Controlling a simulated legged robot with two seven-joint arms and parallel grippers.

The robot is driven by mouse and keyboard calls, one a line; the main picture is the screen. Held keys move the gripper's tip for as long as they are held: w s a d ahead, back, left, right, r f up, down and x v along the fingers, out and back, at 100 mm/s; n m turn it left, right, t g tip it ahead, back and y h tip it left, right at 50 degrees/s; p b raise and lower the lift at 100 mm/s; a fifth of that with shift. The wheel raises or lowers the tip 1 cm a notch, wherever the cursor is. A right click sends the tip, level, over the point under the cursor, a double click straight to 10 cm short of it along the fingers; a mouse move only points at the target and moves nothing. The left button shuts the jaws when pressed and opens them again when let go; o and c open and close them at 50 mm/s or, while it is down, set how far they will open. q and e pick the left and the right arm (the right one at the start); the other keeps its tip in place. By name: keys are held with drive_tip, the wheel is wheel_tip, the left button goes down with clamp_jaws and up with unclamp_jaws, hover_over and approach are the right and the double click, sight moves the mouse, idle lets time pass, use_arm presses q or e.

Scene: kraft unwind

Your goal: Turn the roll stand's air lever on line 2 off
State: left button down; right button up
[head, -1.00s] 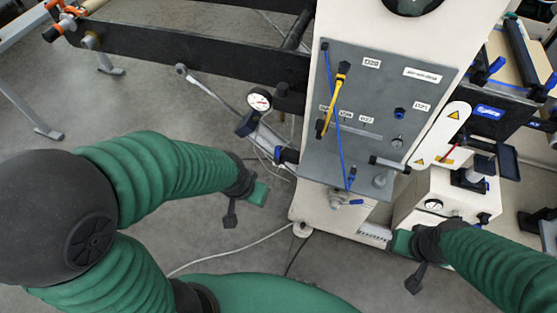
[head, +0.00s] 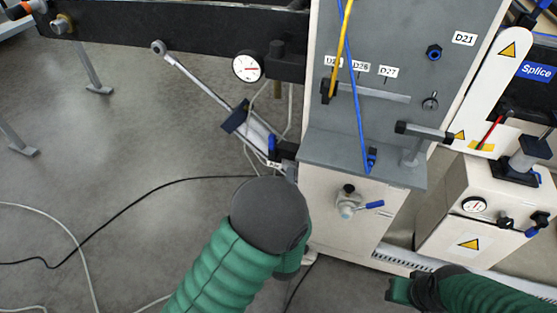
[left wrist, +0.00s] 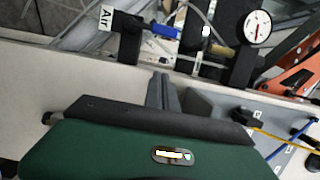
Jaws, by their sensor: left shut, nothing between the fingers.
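The air lever (head: 272,146) is a small blue handle on a black fitting at the cabinet's left edge, with a white tag below it. In the left wrist view the blue handle (left wrist: 164,32) is beside a black block, and the tag (left wrist: 105,18) reads "Air". My left gripper (left wrist: 160,88) is shut and empty, its fingertips below the handle in that picture and apart from it. In the head view its fingers are hidden behind my left arm's dark joint. No line number is readable. My right gripper (head: 397,291) is low at the right; its finger opening is unclear.
A round gauge (head: 248,66) hangs left of the cabinet (head: 345,240). A valve with a blue handle (head: 370,204) is on the cabinet's front, below the grey panel (head: 400,55). Blue and yellow hoses cross the panel. Cables lie on the floor at left.

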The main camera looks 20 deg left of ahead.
sight(273, 147)
use_arm(q)
drive_tip(key=shift+r, duration=0.15)
drive_tip(key=w+a+b, duration=0.4)
drive_tip(key=w+a, duration=0.2)
drive_tip(key=w, duration=0.4)
drive_tip(key=shift+b, duration=0.3)
drive_tip(key=shift+w+a, duration=0.1)
